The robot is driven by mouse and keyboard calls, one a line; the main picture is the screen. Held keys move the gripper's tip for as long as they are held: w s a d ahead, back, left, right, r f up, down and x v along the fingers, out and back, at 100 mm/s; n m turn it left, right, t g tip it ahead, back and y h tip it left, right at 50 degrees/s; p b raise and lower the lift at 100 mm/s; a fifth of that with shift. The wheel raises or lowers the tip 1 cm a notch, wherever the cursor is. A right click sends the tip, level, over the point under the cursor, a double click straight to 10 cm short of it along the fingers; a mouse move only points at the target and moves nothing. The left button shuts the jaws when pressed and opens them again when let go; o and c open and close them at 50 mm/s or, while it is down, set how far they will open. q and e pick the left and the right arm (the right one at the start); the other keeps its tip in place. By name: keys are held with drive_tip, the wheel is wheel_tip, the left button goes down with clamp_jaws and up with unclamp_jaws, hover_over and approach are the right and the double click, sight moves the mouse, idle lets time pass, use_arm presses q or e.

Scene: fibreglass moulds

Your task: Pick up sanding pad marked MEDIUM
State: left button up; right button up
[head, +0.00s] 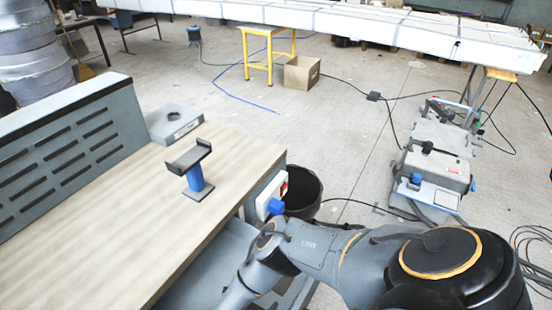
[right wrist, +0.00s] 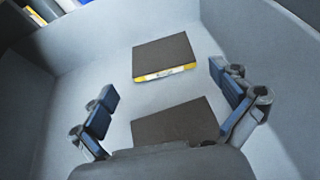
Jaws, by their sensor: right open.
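In the right wrist view, a dark brown sanding pad (right wrist: 163,52) with a yellow edge and a small white label lies flat on the floor of a grey bin (right wrist: 62,97). The label's wording is too small to read. A second dark pad (right wrist: 172,122) lies nearer the camera, partly hidden by my gripper's body; no label shows on it. My right gripper (right wrist: 165,88) is open and empty above the pads, its fingers spread to either side. In the head view my right arm reaches down beside the bench and its gripper is hidden. My left gripper is not in view.
The wooden bench (head: 130,215) holds a black cradle on a blue post (head: 196,178) and a grey block (head: 175,124). A slotted grey panel (head: 70,150) stands along its left side. A black bucket (head: 303,190) stands beside the bench. Bin walls surround my right gripper.

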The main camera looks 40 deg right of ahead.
drive_tip(key=b+x, duration=0.2)
drive_tip(key=x, duration=0.2)
drive_tip(key=shift+d+f, duration=0.3)
drive_tip(key=shift+d, duration=0.05)
drive_tip(key=b+x, duration=0.1)
drive_tip(key=x, duration=0.1)
drive_tip(key=r+b+x, duration=0.1)
drive_tip(key=x, duration=0.2)
drive_tip(key=shift+w+d, duration=0.1)
drive_tip(key=shift+d, duration=0.15)
drive_tip(key=shift+w+d+f, duration=0.1)
drive_tip(key=shift+d+f, duration=0.05)
drive_tip(key=shift+d, duration=0.2)
drive_tip(key=shift+a, duration=0.1)
drive_tip(key=c, duration=0.6)
